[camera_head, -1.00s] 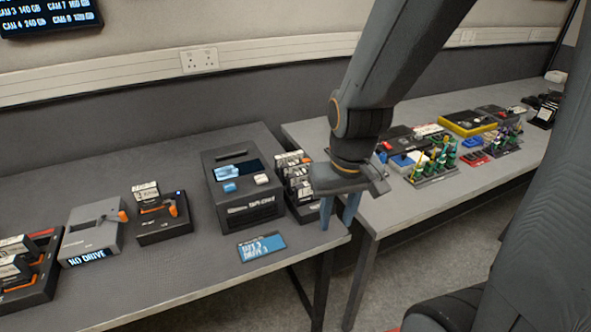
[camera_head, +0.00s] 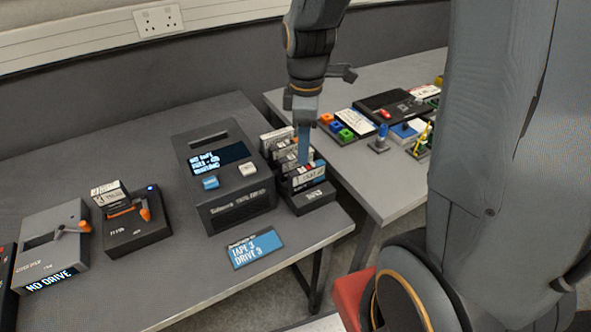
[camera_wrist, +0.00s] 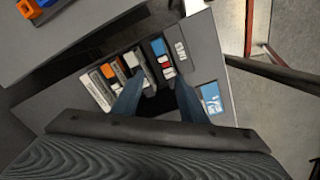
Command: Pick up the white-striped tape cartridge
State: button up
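Several tape cartridges stand in a dark rack (camera_head: 312,197) at the table's right end. The front cartridge (camera_head: 306,180) has a white, red and blue label. Others behind it have pale labels and are partly hidden. I cannot tell for sure which one has the white stripes. My gripper (camera_head: 304,158) points down over the rack. In the wrist view my gripper (camera_wrist: 158,92) is open, with its two blue fingers apart and no cartridge clearly between them. That view also shows pale-labelled (camera_wrist: 98,90) and orange-labelled (camera_wrist: 117,74) cartridges. I cannot tell whether the fingers touch any.
A dark machine (camera_head: 225,180) with a screen and two buttons stands just left of the rack. A blue sign (camera_head: 255,250) reading "TAPE 3 DRIVE 3" lies in front. Two smaller drives (camera_head: 135,222) (camera_head: 52,245) stand farther left. A second table (camera_head: 355,165) stands at right.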

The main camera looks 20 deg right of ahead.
aim_at(296, 153)
jog(key=w+n, duration=0.1)
jog(key=n, duration=0.1)
jog(key=w+f+n, duration=0.1)
jog(key=n, duration=0.1)
jog(key=w+n, duration=0.1)
jog(key=n, duration=0.1)
jog(key=shift+w+d+f, duration=0.15)
jog(key=shift+w, duration=0.2)
notch_tip(296, 153, down, 2)
jog(key=shift+f, duration=0.1)
jog(key=shift+w+a+f+p, duration=0.15)
jog(key=shift+f+p, duration=0.25)
jog(key=shift+f, duration=0.6)
jog(key=shift+w+a+f+p, duration=0.15)
jog(key=shift+f+p, duration=0.2)
jog(key=shift+f, duration=1.4)
grip_shut()
